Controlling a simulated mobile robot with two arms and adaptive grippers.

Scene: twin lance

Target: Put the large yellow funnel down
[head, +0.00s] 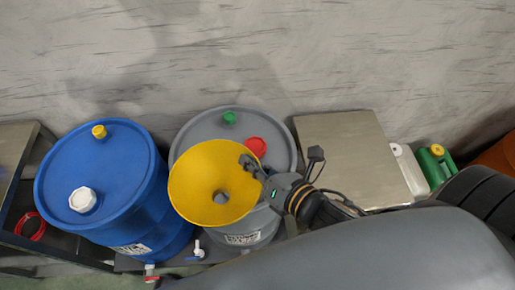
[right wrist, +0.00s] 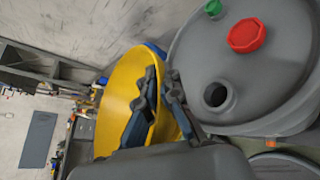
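The large yellow funnel (head: 205,180) is tilted, its wide mouth facing up toward the head camera, over the front left of the grey drum (head: 184,138). My right gripper (head: 249,164) is at the funnel's right rim. In the right wrist view, the two fingers (right wrist: 160,82) are close together, one inside and one outside the yellow wall (right wrist: 115,100), pinching it. The grey drum's open dark hole (right wrist: 215,93) shows beside the funnel in that view. I cannot tell whether the funnel touches the drum. My left gripper is not in view.
A blue drum (head: 110,165) with yellow and white caps stands left. The grey drum has a green cap (head: 230,117) and a red cap (head: 256,147). A bare metal-topped surface (head: 345,150) is right, then white (head: 408,168) and green (head: 433,165) containers. A wall stands behind.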

